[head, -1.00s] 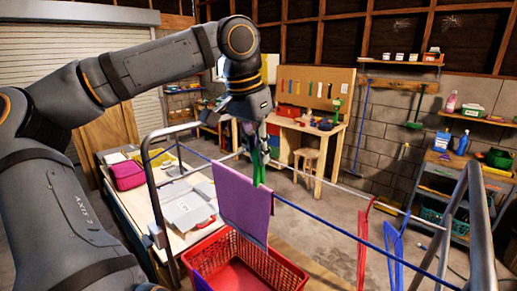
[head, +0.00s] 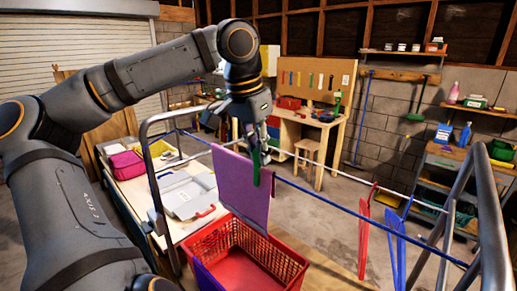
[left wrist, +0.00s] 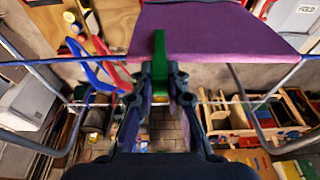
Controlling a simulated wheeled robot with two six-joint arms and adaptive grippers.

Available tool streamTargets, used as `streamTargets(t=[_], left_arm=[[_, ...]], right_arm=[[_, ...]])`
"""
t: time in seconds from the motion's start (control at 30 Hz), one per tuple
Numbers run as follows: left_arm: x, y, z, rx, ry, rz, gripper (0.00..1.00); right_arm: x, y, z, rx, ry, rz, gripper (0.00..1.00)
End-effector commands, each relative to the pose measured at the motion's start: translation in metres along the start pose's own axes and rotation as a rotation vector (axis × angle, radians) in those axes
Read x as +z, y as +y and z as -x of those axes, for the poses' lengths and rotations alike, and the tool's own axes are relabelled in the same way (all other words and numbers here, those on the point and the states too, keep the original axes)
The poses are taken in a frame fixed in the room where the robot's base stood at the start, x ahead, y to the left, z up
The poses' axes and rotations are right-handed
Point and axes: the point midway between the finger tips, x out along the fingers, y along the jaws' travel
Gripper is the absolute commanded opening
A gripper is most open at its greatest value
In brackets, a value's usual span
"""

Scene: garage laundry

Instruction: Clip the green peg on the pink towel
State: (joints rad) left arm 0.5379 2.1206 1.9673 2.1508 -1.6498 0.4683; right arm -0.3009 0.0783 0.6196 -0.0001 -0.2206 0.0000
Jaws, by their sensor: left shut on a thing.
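The pinkish-purple towel (head: 236,190) hangs folded over the blue line of a metal drying rack. It also shows at the top of the left wrist view (left wrist: 215,28). My left gripper (head: 262,142) is above the line at the towel's upper right part, pointing down. It is shut on the green peg (head: 256,168), which points down and overlaps the towel near its right side. In the left wrist view the peg (left wrist: 159,52) stands out between the fingertips (left wrist: 159,82) and overlaps the towel's edge. I cannot tell whether its jaws grip the cloth. My right gripper is out of view.
A red basket (head: 283,262) stands below the towel. Red (head: 364,235) and blue (head: 396,250) hangers hang on the line to the right. The rack's metal end frames (head: 158,190) rise at both sides. A bench with a pink pouch (head: 126,163) is at left.

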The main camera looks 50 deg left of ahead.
Motion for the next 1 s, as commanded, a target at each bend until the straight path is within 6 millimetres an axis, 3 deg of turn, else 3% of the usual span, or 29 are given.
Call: streamTargets(t=[0.07, 0.1, 0.3, 0.67, 0.83, 1.0], left_arm=[[0.001, 0.000, -0.003, 0.000, -0.001, -0.001, 0.00], [0.001, 0.000, -0.003, -0.001, -0.001, 0.000, 0.15], [0.001, 0.000, -0.002, -0.001, -0.001, 0.000, 0.40], [0.001, -0.001, 0.003, -0.003, -0.002, 0.003, 0.40], [0.000, -0.001, 0.031, -0.009, 0.000, 0.006, 0.40], [0.000, -0.002, 0.074, -0.007, 0.000, 0.007, 0.40]], right_arm=[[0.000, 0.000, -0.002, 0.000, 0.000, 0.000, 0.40], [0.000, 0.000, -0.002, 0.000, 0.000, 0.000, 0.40], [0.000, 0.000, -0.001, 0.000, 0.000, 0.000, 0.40], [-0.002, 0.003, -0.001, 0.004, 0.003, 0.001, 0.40], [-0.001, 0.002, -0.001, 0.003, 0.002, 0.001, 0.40], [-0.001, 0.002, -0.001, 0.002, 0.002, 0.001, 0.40]])
